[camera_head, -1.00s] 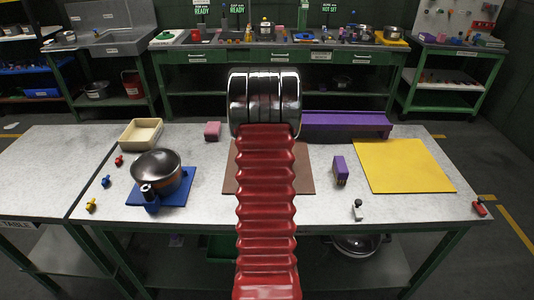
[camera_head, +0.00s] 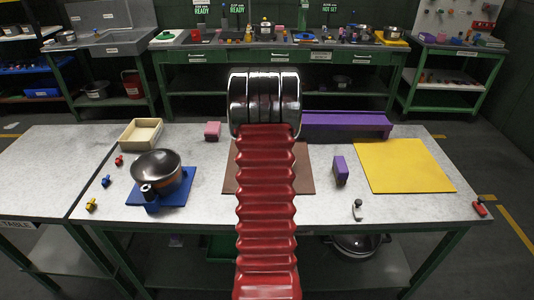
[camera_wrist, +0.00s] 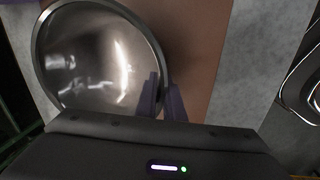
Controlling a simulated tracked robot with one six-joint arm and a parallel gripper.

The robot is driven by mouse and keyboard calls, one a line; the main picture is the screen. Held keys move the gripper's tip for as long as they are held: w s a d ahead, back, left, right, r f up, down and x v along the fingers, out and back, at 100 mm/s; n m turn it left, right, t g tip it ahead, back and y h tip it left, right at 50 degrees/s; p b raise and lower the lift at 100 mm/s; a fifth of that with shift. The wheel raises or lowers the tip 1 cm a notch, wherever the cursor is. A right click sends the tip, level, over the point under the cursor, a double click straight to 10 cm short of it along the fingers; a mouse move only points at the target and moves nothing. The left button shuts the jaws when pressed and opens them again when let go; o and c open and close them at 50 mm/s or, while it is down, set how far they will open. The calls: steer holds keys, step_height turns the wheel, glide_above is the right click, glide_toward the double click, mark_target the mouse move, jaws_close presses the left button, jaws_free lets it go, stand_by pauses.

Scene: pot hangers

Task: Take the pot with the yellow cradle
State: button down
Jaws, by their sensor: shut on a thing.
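In the wrist view a shiny metal pot (camera_wrist: 95,60) lies close in front of my gripper (camera_wrist: 163,100), above or on a brown surface. The two slim purplish fingers reach its right rim and are shut on it. I cannot see a yellow cradle on this pot. In the head view my gripper and this pot are hidden behind my red arm.
A brown mat (camera_head: 310,178) lies mid-table, partly behind my arm. A yellow mat (camera_head: 403,166) lies bare at right.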

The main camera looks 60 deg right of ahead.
steer(key=shift+d+r, duration=0.1)
steer(key=shift+r, duration=0.1)
step_height(320, 180, up, 10)
steer(key=shift+f, duration=0.1)
stand_by(0.7)
steer(key=shift+s, duration=0.1)
stand_by(0.4)
